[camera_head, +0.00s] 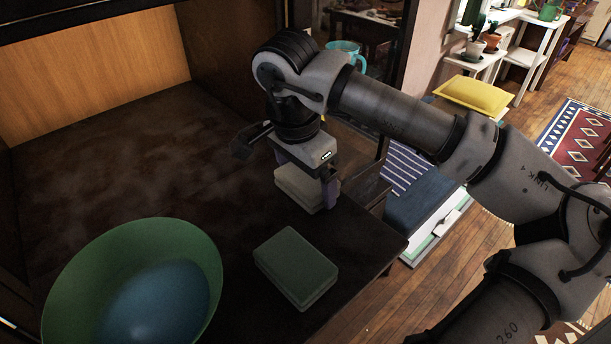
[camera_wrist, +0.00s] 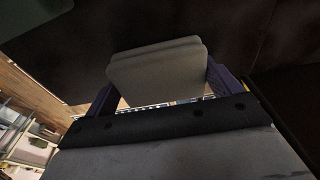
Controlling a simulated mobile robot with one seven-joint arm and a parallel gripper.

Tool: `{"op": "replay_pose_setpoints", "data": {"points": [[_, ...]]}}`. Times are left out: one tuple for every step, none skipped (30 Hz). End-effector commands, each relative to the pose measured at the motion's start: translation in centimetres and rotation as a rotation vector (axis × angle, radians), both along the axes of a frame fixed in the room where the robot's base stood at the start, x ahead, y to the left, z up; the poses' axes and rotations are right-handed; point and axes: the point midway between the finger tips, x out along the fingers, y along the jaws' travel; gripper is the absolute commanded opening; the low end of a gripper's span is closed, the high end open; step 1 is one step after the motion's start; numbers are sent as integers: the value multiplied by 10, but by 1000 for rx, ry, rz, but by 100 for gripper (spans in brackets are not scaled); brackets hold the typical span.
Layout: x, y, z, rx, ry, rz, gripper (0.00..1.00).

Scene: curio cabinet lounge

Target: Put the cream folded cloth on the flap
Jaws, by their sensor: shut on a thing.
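The cream folded cloth (camera_head: 299,188) is between the fingers of my gripper (camera_head: 308,184), over the right part of the dark flap (camera_head: 120,165). In the wrist view, the cloth (camera_wrist: 157,72) spans between the two purple fingers, and my gripper (camera_wrist: 160,92) is shut on it. The gripper body hides part of the cloth's top in the head view. I cannot tell whether the cloth touches the dark surface beneath it.
A green folded cloth (camera_head: 297,267) lies near the front right edge of the dark surface. A large green bowl with a blue inside (camera_head: 75,270) stands at the front left. The back middle of the surface is clear. A turquoise mug (camera_head: 343,50) shows behind my arm.

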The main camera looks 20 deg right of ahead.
Motion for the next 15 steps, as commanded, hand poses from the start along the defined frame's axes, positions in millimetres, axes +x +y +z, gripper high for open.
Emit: {"op": "replay_pose_setpoints", "data": {"points": [[0,0,-3,0,0,0,72],[0,0,-2,0,0,0,93],[0,0,-1,0,0,0,98],[0,0,-1,0,0,0,100],[0,0,-1,0,0,0,100],[0,0,-1,0,0,0,100],[0,0,-1,0,0,0,100],[0,0,-1,0,0,0,100],[0,0,-1,0,0,0,100],[0,0,-1,0,0,0,100],[0,0,0,0,0,0,100],[0,0,1,0,0,0,100],[0,0,3,0,0,0,100],[0,0,5,0,0,0,100],[0,1,7,-2,-1,-1,100]]}}
